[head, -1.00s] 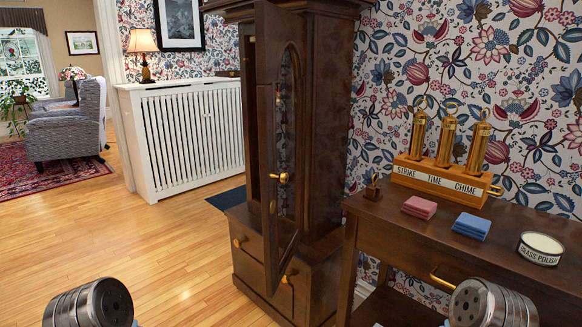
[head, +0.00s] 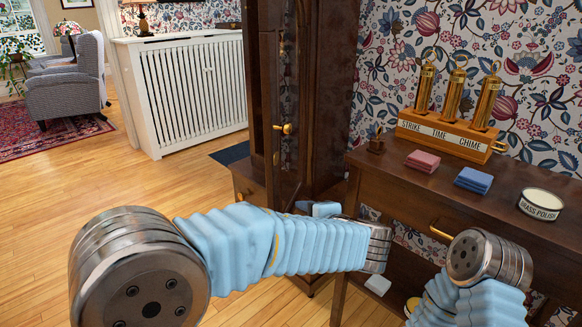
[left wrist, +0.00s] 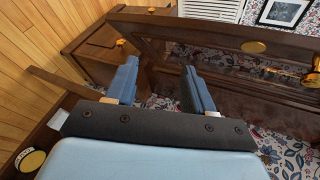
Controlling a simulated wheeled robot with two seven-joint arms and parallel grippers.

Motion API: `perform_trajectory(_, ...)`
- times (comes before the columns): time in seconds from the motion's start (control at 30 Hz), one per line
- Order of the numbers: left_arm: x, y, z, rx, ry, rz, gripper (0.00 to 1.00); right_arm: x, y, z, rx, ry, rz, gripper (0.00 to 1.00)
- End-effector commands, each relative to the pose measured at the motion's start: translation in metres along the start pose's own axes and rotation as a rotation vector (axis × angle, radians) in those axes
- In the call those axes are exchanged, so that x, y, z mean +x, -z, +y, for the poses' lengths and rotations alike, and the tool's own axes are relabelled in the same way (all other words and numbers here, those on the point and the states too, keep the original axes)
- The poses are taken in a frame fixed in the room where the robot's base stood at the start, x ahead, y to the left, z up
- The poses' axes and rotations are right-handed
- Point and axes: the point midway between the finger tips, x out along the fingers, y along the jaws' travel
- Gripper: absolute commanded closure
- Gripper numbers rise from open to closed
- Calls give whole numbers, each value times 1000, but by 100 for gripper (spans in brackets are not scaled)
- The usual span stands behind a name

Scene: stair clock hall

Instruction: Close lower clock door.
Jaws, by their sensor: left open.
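The tall dark wooden clock (head: 333,90) stands beyond my left arm. Its long glazed door (head: 269,110) stands open, swung out toward me, with a brass knob (head: 287,129). The door's lower end is hidden behind my arm. In the left wrist view, the door's frame (left wrist: 215,35) runs across the top, with a round brass knob (left wrist: 253,47). My left gripper (left wrist: 160,85) is open, with nothing between its blue fingers. In the head view it is mostly hidden behind its own arm. My right gripper is out of view.
A dark side table (head: 400,185) stands right of the clock. It holds brass weights (head: 455,95) on a stand, pink cloths (head: 420,160), blue cloths (head: 473,180) and a polish tin (head: 540,204). A white radiator cover (head: 190,90) stands behind left. The wooden floor (head: 80,190) at left is clear.

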Motion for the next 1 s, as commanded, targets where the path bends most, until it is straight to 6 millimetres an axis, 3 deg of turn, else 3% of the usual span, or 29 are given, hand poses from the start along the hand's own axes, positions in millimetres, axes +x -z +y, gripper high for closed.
perform_trajectory(0.03, -31, 2, -39, -36, 124, -2, 47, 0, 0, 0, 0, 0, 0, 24)
perform_trajectory(0.13, -80, -5, -94, -111, 308, -23, 47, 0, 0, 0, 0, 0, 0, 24)
perform_trajectory(0.23, -110, -12, -122, -163, 408, -37, 47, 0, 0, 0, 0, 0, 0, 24)
perform_trajectory(0.33, -118, -16, -133, -185, 445, -46, 47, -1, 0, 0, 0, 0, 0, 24)
perform_trajectory(0.47, -105, -18, -141, -186, 448, -48, 47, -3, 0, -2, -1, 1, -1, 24)
perform_trajectory(0.8, -35, -25, -173, -184, 445, -49, 47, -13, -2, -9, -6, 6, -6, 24)
perform_trajectory(1.0, -6, -27, -186, -184, 445, -48, 47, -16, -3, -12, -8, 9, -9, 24)
